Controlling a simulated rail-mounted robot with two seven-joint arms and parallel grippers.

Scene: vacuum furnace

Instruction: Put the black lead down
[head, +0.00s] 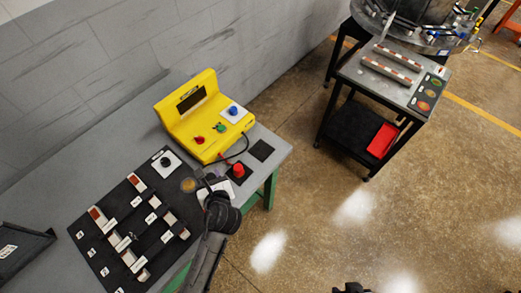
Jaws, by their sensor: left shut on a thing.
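My left gripper (203,181) is over the right part of the grey bench, beside the black mat. It is shut on the black lead (238,154), a thin dark cable that curves from the front of the yellow tester box (204,113) down to the jaws. The lead's held end is small and partly hidden by the gripper. My left wrist covers part of the bench's front edge. My right gripper does not show clearly; only a dark piece sits at the bottom edge.
A red knob on a black square (238,171) and an empty black square (262,150) lie right of the gripper. A brass disc (188,185) is close on its left. The black mat (85,217) carries several labelled blocks. A cart (433,75) stands apart at upper right.

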